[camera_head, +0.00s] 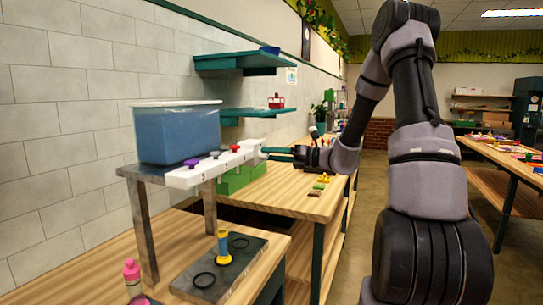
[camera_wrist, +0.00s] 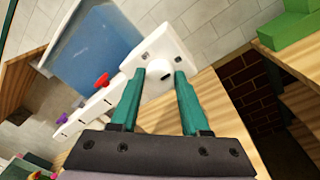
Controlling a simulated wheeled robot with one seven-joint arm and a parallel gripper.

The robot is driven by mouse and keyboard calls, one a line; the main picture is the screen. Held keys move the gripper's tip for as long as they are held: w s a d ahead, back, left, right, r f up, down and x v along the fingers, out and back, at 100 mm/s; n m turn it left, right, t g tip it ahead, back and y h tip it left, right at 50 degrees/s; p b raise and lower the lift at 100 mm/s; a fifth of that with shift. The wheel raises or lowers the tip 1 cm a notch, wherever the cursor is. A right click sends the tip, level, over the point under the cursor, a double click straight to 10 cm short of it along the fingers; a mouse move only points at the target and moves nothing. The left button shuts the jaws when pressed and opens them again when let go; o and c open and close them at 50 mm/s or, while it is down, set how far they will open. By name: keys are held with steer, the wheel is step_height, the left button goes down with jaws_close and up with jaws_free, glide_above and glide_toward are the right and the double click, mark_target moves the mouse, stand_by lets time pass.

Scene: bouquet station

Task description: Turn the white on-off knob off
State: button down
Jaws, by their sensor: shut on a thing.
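A long white control panel (camera_head: 200,174) is fixed along the front of a metal stand below a blue tank. It carries a purple knob (camera_head: 190,163) and a red knob (camera_head: 235,148). The white on-off knob (camera_wrist: 165,71) is on the panel's end face, between my teal fingertips in the wrist view. My gripper (camera_head: 267,153) meets the panel's right end in the head view and is shut on the white knob. The fingers hide the knob in the head view, and its on-off setting cannot be read.
The blue tank (camera_head: 178,132) stands on the metal stand (camera_head: 142,230). A green block (camera_head: 240,177) is behind the panel. Teal shelves (camera_head: 238,61) hang on the wall.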

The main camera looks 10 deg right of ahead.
steer(key=shift+s+a+r+n+t+h, duration=0.15)
steer(key=shift+n+h, duration=0.2)
steer(key=shift+n, duration=2.4)
steer(key=shift+d+f+n+t+h, duration=0.1)
steer(key=shift+n+h, duration=0.2)
steer(key=shift+n, duration=2.5)
steer(key=shift+s+a+r+n+t+h, duration=0.15)
steer(key=shift+n+h, duration=0.2)
steer(key=shift+n, duration=2.4)
steer(key=shift+d+f, duration=0.1)
steer(key=shift+c, duration=1.9)
jaws_free()
steer(key=v, duration=1)
steer(key=shift+s+d, duration=0.2)
steer(key=shift+d, duration=0.1)
